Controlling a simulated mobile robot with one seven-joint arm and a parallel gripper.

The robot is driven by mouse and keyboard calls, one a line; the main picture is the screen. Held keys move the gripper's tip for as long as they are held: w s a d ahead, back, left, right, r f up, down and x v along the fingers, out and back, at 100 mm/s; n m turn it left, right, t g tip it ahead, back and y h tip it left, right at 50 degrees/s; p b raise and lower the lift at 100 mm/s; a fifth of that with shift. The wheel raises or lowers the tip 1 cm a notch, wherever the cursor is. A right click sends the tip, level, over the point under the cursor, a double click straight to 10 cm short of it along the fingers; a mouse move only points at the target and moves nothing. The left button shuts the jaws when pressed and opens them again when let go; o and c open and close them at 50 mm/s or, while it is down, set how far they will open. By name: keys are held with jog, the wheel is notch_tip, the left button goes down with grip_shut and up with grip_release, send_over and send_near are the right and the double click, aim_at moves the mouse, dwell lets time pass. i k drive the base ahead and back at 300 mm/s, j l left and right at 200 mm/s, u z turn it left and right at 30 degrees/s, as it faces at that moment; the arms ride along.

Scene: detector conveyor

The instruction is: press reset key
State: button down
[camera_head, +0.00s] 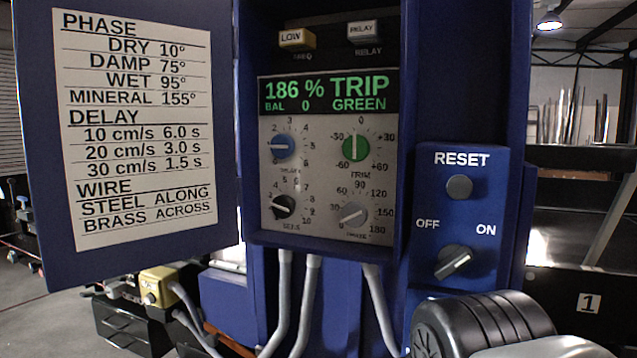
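The reset key (459,188) is a round grey button under the word RESET on a blue panel (428,205) at the right of the control box. Nothing touches it or covers it in this view. Below it is a grey rotary OFF/ON switch (454,261), its pointer turned toward the upper right, on the ON side. The fingers of my gripper do not show. A black ribbed rounded part with a pale piece in front, which looks like part of my arm, fills the lower right, below the switch.
The control box display (326,94) reads "186 % TRIP, BAL 0, GREEN". Knobs sit below it, LOW and RELAY keys above. The open door (226,130) with a printed chart (140,125) stands at left. Grey conduits (283,305) run beneath. A yellow box (158,287) is lower left.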

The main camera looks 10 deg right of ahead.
aim_at(459, 187)
jog(key=k, duration=0.45)
jog(key=k+l+u, duration=0.25)
jog(key=k+u, duration=0.3)
jog(key=k+j, duration=0.15)
jog(key=k, duration=0.25)
jog(key=i+l, duration=0.15)
jog(key=i+l+u, duration=0.15)
jog(key=l, duration=0.2)
